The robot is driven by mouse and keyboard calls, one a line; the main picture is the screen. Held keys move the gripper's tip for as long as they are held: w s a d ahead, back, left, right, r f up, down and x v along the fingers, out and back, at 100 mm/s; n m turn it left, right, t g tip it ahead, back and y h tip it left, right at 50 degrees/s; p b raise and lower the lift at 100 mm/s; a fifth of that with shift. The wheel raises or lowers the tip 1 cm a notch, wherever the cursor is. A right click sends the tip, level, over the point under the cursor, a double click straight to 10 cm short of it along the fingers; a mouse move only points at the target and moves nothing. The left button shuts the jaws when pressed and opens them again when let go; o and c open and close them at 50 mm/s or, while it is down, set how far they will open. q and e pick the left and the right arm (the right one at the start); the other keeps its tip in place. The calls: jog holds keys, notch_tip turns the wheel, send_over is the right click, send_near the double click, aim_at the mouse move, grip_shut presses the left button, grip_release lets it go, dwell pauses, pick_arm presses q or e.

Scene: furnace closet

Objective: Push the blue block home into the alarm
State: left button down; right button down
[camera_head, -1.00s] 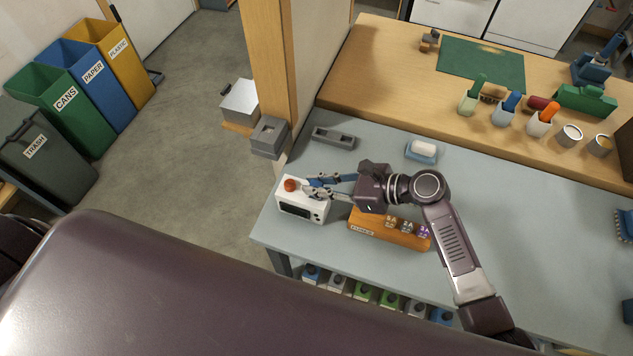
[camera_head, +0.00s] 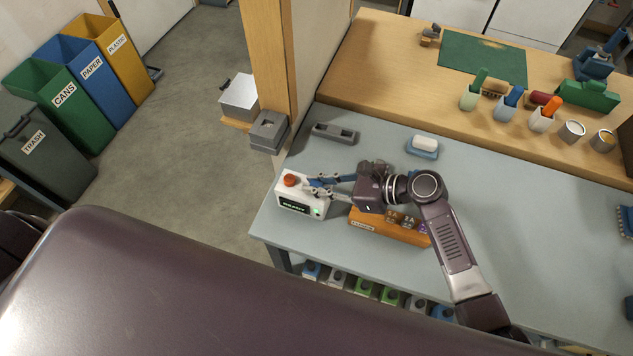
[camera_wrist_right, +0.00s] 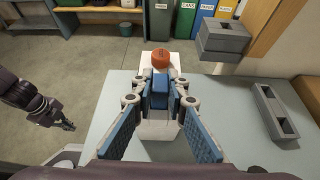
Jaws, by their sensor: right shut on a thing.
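The alarm (camera_head: 302,205) is a white box with a red button (camera_head: 290,180) on top, near the table's left end. Its front display is lit with pale lettering that seems to read READY, and a green light glows beside it. My right gripper (camera_head: 316,187) is at the alarm's top right, shut on the blue block (camera_wrist_right: 160,90), which shows upright between the fingertips in the right wrist view. The block's lower end is hidden, so its depth in the alarm cannot be told. My left gripper (camera_wrist_right: 64,122) hangs at the left of the wrist view, away from the alarm.
An orange-brown rack (camera_head: 385,227) with small labelled blocks stands just right of the alarm. A grey two-slot tray (camera_head: 334,133) and a blue soap dish (camera_head: 422,153) lie behind. A wooden post (camera_head: 268,60) rises at the table's back left.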

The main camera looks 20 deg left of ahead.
jog(key=c, duration=1.8)
grip_release()
jog(key=shift+d+r+p, duration=0.25)
jog(key=shift+d+p, duration=0.2)
jog(key=shift+p, duration=0.05)
jog(key=shift+p+v, duration=1.4)
jog(key=shift+v, duration=0.6)
jog(key=v, duration=0.3)
jog(key=shift+f, duration=0.1)
